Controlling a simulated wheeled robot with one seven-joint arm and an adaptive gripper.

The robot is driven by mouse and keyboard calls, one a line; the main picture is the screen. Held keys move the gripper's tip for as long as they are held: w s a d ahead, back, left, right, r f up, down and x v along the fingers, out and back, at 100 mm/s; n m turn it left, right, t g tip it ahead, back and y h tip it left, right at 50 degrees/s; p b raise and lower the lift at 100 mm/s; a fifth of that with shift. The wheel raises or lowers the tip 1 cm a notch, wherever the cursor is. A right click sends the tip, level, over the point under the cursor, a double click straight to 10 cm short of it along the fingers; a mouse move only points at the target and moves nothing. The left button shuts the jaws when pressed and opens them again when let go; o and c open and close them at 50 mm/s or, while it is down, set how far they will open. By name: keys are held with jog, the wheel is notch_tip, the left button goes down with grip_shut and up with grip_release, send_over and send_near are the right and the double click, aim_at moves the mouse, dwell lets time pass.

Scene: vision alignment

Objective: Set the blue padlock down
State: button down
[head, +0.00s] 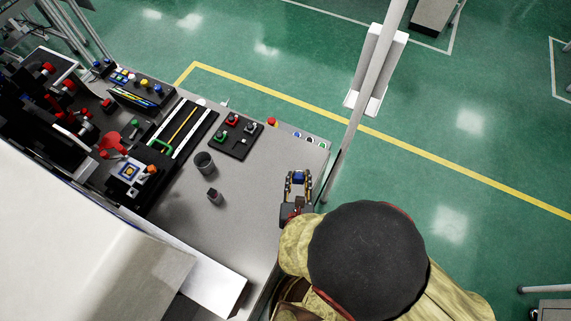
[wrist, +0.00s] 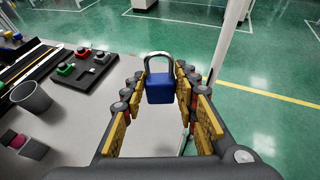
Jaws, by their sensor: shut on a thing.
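The blue padlock (wrist: 160,88) with a grey shackle is between the fingers of my gripper (wrist: 161,74) in the wrist view. Its shackle points up, away from the blue body. My gripper is shut on it. Whether the padlock touches the table cannot be told.
A dark cup (head: 204,164) and a small block (head: 214,196) stand on the table. A pale post (head: 368,75) rises beyond the right edge. The table between cup and gripper is clear.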

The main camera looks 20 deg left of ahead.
jog(key=shift+s+a+f, duration=0.1)
jog(key=shift+s, duration=0.15)
jog(key=shift+w+a+f, duration=0.15)
jog(key=shift+w+f, duration=0.05)
jog(key=w+a+f+b, duration=0.1)
jog(key=w+a+f, duration=0.1)
jog(key=w, duration=0.1)
jog(key=w+a+f+b, duration=0.2)
jog(key=w+f, duration=0.1)
jog(key=w+a+f+b, duration=0.1)
jog(key=w+a+f, duration=0.2)
jog(key=shift+w+a+f+b, duration=0.1)
jog(key=shift+w+f+b, duration=0.1)
jog(key=shift+w+b, duration=0.1)
jog(key=shift+w+a+f, duration=0.25)
jog(key=shift+w+f, duration=0.05)
jog(key=shift+f, duration=0.05)
jog(key=shift+w+a+f+b, duration=0.15)
jog(key=shift+f+b, duration=0.25)
jog(key=shift+f, duration=0.55)
jog(key=shift+w+f+b, duration=0.1)
jog(key=shift+f+b, duration=0.25)
jog(key=shift+f, duration=0.55)
jog(key=c, duration=1.4)
grip_release()
jog(key=shift+f, duration=0.1)
